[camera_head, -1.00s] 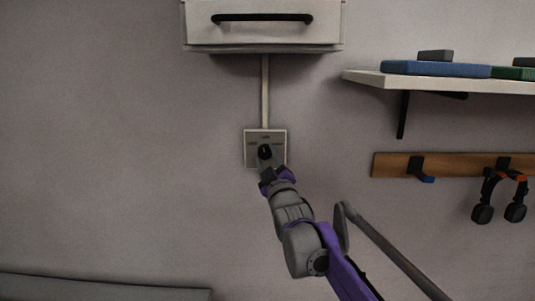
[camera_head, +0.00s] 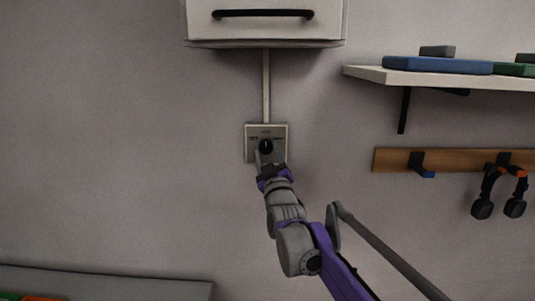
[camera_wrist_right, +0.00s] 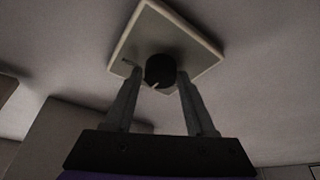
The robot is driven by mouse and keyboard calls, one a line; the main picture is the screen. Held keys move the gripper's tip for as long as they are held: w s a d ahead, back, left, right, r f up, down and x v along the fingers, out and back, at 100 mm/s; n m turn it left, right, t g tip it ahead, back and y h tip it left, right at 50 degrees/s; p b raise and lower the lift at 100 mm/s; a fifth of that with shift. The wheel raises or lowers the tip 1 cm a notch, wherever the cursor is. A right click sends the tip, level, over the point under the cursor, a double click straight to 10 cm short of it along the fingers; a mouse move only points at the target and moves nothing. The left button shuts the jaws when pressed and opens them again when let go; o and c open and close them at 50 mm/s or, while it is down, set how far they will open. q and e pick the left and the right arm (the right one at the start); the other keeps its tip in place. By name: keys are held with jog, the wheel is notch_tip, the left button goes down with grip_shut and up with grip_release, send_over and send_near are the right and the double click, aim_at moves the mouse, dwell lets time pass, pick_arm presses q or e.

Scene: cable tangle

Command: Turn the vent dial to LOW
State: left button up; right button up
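The vent dial is a round black knob (camera_head: 266,146) on a pale square plate (camera_head: 282,131) on the wall. Small labels at the plate's left, top and right are too small to read. In the right wrist view the knob (camera_wrist_right: 160,70) has a short white mark at its lower left edge, and its plate (camera_wrist_right: 204,50) appears tilted. My right gripper (camera_wrist_right: 158,76) is open, with one finger on each side of the knob. My left gripper is not in view.
A white hood or cabinet (camera_head: 264,27) with a black handle hangs above, joined to the plate by a pale conduit (camera_head: 266,88). At right are a shelf (camera_head: 365,74) and a wooden hook rail (camera_head: 455,161) with headphones (camera_head: 483,208). A grey surface (camera_head: 110,284) lies lower left.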

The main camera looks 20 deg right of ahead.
jog(key=o, duration=0.3)
jog(key=b+v, duration=0.1)
jog(key=v, duration=0.9)
jog(key=shift+s+f, duration=0.15)
jog(key=shift+s, duration=0.2)
jog(key=s+a+f+m+g+y, duration=0.1)
jog(key=s+a+f+g, duration=0.2)
jog(key=s+f, duration=0.6)
jog(key=s+a+f+m+g+y+p, duration=0.1)
jog(key=s+a+f+g, duration=0.3)
jog(key=f, duration=1.1)
jog(key=s+a+f+m+g+y, duration=0.1)
jog(key=s+a+f+g+y, duration=0.2)
jog(key=s+f+g, duration=0.5)
jog(key=s+f, duration=0.5)
jog(key=s, duration=0.2)
jog(key=shift+a+m+g, duration=0.3)
jog(key=shift+a+g, duration=0.05)
jog(key=shift+g, duration=0.05)
